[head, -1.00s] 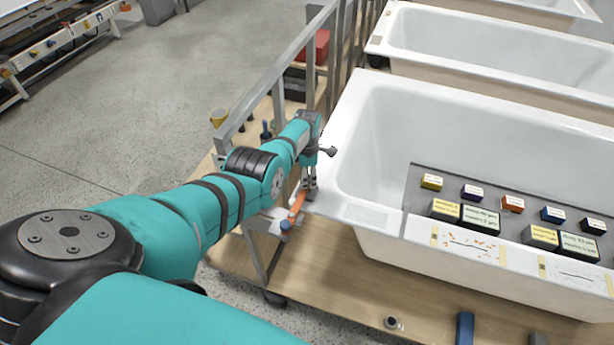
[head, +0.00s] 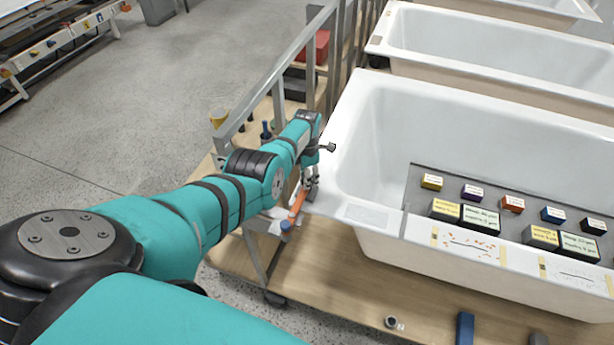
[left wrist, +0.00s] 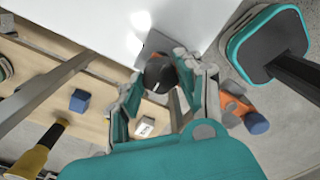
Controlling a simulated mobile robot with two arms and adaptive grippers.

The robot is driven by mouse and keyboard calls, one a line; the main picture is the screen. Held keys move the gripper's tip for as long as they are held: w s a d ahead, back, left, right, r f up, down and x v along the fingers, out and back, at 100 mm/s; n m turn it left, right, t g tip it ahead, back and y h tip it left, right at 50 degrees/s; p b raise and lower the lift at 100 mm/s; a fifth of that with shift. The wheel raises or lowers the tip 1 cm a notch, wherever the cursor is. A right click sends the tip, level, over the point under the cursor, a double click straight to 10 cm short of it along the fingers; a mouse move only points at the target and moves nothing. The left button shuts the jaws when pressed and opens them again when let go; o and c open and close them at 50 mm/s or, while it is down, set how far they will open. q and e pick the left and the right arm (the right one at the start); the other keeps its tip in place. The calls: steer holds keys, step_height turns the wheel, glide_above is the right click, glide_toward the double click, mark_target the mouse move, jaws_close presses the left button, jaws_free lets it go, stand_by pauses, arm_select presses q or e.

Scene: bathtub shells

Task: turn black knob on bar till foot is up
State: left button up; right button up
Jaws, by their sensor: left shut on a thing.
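The black knob (left wrist: 160,74) shows in the left wrist view as a dark round top between my finger pads, near the white tub's corner. My left gripper (head: 311,186) is shut on it at the near left corner of the front tub; its two fingers (left wrist: 165,88) flank the knob in the left wrist view. An orange piece (head: 297,204) with a blue end (head: 285,225) lies just beside the gripper; it also shows in the left wrist view (left wrist: 236,104). The bar is mostly hidden by the gripper, and I cannot make out the foot. My right gripper is not in view.
The white front tub (head: 345,125) stands right of the gripper on a wooden platform (head: 340,285). A grey metal rail frame (head: 275,72) runs close behind my left arm. Small labelled boxes (head: 480,217) sit on a dark board in the tub. Open floor lies left.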

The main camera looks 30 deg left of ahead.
arm_select(q)
steer(key=o, duration=1.1)
steer(key=shift+a+r, duration=0.1)
steer(key=shift+c, duration=0.2)
steer(key=shift+o, duration=0.4)
step_height(320, 180, up, 12)
